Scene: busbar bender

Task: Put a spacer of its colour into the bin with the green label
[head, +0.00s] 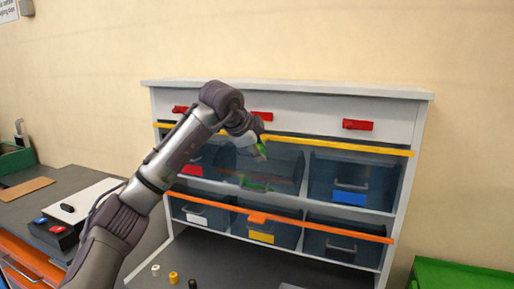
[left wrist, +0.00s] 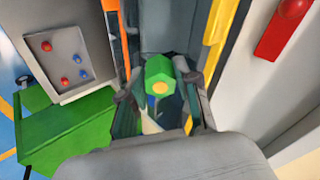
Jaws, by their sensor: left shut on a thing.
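My left gripper (head: 258,150) is in front of the upper middle bin of the cabinet, at the height of its upper part. It is shut on a green six-sided spacer (left wrist: 159,70) with a yellow centre, seen between the fingers in the left wrist view. In the head view the spacer is too small to make out clearly. The bin with the green label (head: 255,186) is the middle one of the upper row, just below the gripper. Its inside is partly hidden by my arm. My right gripper is not in view.
Beside it are a red-label bin (head: 192,171) and a blue-label bin (head: 350,197). A yellow rail (head: 340,147) runs above the row and an orange rail (head: 320,226) below it. White (head: 155,270), yellow (head: 173,277) and black (head: 192,284) spacers stand on the dark bench.

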